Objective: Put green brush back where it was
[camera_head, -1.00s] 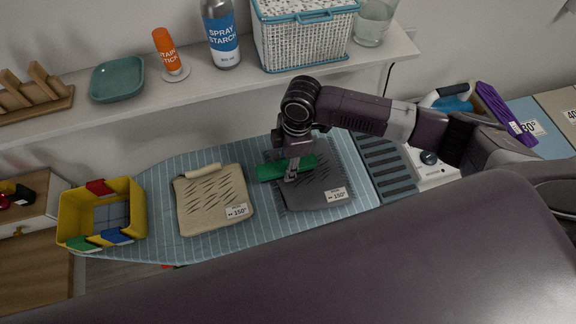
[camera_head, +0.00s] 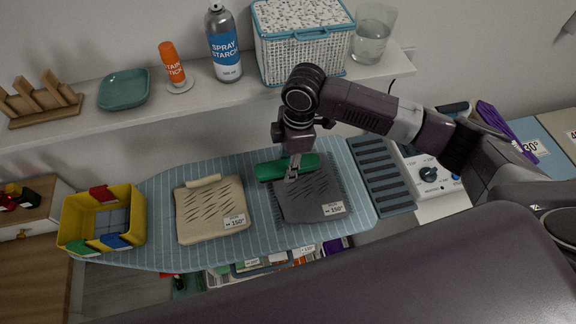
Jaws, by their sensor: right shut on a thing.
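The green brush (camera_head: 270,170) is a long green bar in the middle of the picture, at the far edge of a dark grey mat (camera_head: 300,205) with a 150° label. My right gripper (camera_head: 293,172) comes down on it from above and is shut on it. Whether the brush touches the mat or hangs just above it, I cannot tell. My left gripper is not in view.
A striped ironing board (camera_head: 262,238) carries a beige mat (camera_head: 212,207) and a yellow bin (camera_head: 136,222). The shelf behind holds a teal dish (camera_head: 124,90), a stain stick (camera_head: 172,65), a spray starch can (camera_head: 223,45), a white basket (camera_head: 300,50) and a glass (camera_head: 370,35).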

